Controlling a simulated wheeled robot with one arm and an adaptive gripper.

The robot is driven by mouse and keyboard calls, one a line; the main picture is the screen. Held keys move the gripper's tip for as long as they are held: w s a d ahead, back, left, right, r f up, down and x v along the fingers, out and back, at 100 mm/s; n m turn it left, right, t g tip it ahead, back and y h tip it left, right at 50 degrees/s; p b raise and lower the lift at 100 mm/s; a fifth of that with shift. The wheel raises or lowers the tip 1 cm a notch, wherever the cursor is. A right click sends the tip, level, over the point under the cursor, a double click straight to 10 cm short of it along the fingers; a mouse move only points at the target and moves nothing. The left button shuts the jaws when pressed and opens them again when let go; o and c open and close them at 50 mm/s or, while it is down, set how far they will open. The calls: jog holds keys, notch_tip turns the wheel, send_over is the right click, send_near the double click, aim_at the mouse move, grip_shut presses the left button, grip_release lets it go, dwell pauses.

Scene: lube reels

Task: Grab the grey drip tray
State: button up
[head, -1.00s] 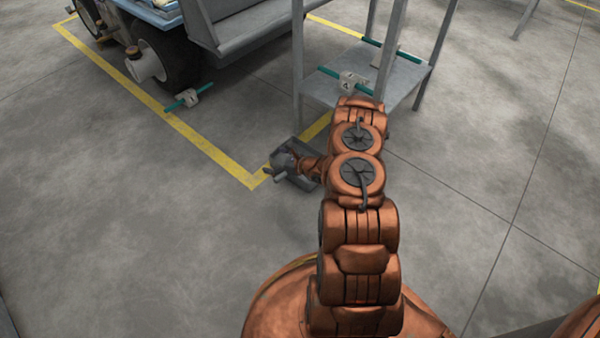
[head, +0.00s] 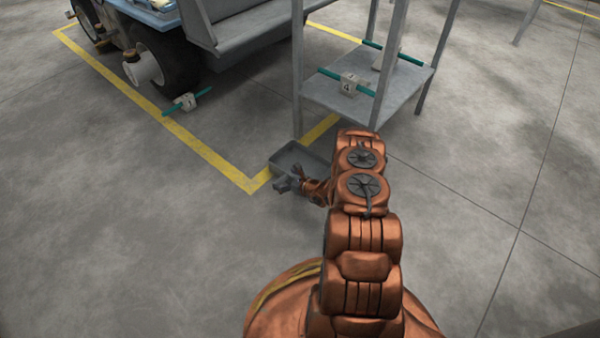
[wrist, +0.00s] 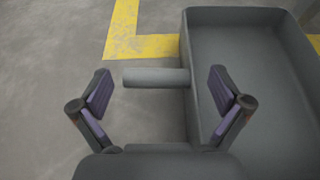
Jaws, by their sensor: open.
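The grey drip tray (head: 293,157) lies on the floor at the yellow line's corner, partly hidden by my arm in the head view. In the wrist view the tray (wrist: 245,50) fills the right side, and its round handle (wrist: 156,78) sticks out to the left. My gripper (wrist: 159,88) is open, with its two fingertips on either side of the handle. The left fingertip is beside the handle's free end; the right one overlaps the tray's near wall in the picture. I see no finger closed on the handle. In the head view my gripper (head: 290,178) is small and low by the tray.
A grey metal table (head: 365,95) with a lower shelf stands just behind the tray, one leg close to it. A numbered block with a teal bar (head: 190,102) sits by a cart wheel (head: 165,60). The floor to the left and front is clear.

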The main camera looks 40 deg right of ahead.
aim_at(281, 178)
jog(key=shift+w+a+f+b, duration=0.2)
jog(key=shift+w+f+b, duration=0.15)
jog(key=shift+w, duration=0.2)
jog(key=shift+w+a+f+b, duration=0.15)
jog(key=shift+w+f+b, duration=0.1)
jog(key=shift+w+f, duration=0.25)
jog(key=shift+w+a, duration=0.1)
jog(key=shift+w, duration=0.25)
jog(key=shift+c, duration=0.2)
jog(key=c, duration=1.6)
jog(key=shift+r, duration=0.1)
jog(key=shift+c, duration=0.2)
